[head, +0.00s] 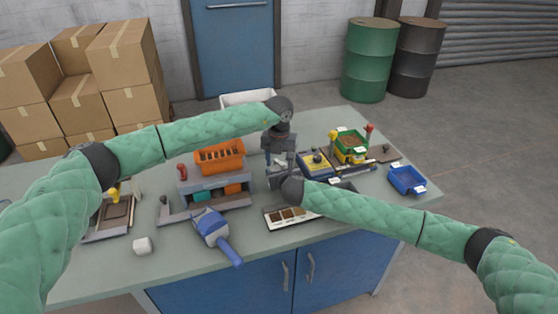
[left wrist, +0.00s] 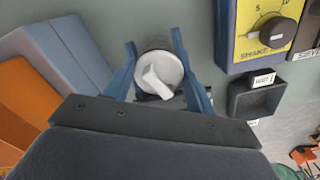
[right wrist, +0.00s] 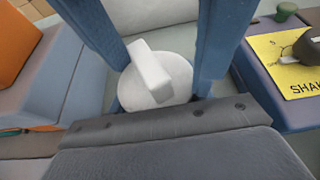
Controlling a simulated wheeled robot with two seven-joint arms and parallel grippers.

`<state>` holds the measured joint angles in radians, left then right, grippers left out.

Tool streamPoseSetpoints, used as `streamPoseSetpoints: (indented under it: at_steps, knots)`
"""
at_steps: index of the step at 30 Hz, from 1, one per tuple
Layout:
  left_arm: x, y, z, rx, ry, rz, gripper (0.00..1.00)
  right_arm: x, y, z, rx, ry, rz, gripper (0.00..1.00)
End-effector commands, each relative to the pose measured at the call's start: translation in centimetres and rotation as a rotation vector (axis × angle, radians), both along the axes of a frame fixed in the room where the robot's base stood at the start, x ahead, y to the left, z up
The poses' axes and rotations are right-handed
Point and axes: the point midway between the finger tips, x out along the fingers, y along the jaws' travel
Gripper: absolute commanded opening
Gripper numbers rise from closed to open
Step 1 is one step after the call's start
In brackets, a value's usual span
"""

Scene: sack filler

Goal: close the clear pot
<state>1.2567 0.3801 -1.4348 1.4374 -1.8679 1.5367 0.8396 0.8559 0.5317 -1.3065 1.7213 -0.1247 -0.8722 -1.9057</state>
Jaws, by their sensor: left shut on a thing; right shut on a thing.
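My left gripper (head: 281,158) comes down from above over the middle of the table. In the left wrist view its blue fingers (left wrist: 158,72) flank a round white lid (left wrist: 160,76) with a raised bar, and a dark round shape shows behind it. My right gripper (head: 277,172) is close below, and its fingers (right wrist: 160,65) flank a white disc (right wrist: 152,82) with a bar. A pale round body (right wrist: 155,15), perhaps the clear pot, shows behind that disc. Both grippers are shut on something. The grippers hide most of the pot, and I cannot tell whether the lid is seated.
An orange bin (head: 220,157) stands left of the grippers. A shaker box (head: 315,163) with a yellow panel and a green-rimmed tray (head: 351,146) stand right. A blue bin (head: 407,180) is at the right edge. A sample tray (head: 291,216) and a blue-handled scoop (head: 212,228) lie in front.

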Motion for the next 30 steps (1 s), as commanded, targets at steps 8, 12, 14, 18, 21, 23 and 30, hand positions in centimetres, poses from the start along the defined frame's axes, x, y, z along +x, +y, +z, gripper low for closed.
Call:
streamPoseSetpoints:
  at_steps: [8, 12, 14, 18, 21, 23, 30]
  knots:
    - [0.18, 0.61, -1.33, 0.01, 0.002, 0.01, 0.34, -0.04, 0.5, 0.9, 0.005, -0.012, 0.009, 0.09]
    - [0.28, 0.73, -1.6, 0.012, 0.002, 0.012, 0.34, -0.07, 0.55, 0.96, 0.006, -0.013, 0.009, 0.09]
    - [0.33, 0.78, -1.68, 0.013, 0.0, 0.013, 0.34, -0.06, 0.57, 0.98, 0.006, -0.014, 0.01, 0.09]
    - [0.4, 0.87, -1.76, 0.013, -0.001, 0.014, 0.35, -0.04, 0.59, 1.01, 0.006, -0.014, 0.01, 0.09]
    - [0.42, 0.91, -1.77, 0.014, -0.001, 0.014, 0.35, -0.03, 0.59, 1.04, 0.006, -0.014, 0.01, 0.09]
    - [0.44, 0.92, -1.77, 0.014, -0.001, 0.015, 0.35, -0.02, 0.58, 1.06, 0.006, -0.014, 0.01, 0.09]
    - [0.44, 0.94, -1.78, 0.014, -0.001, 0.015, 0.63, 0.02, 0.57, 1.13, 0.007, -0.015, 0.01, 0.09]
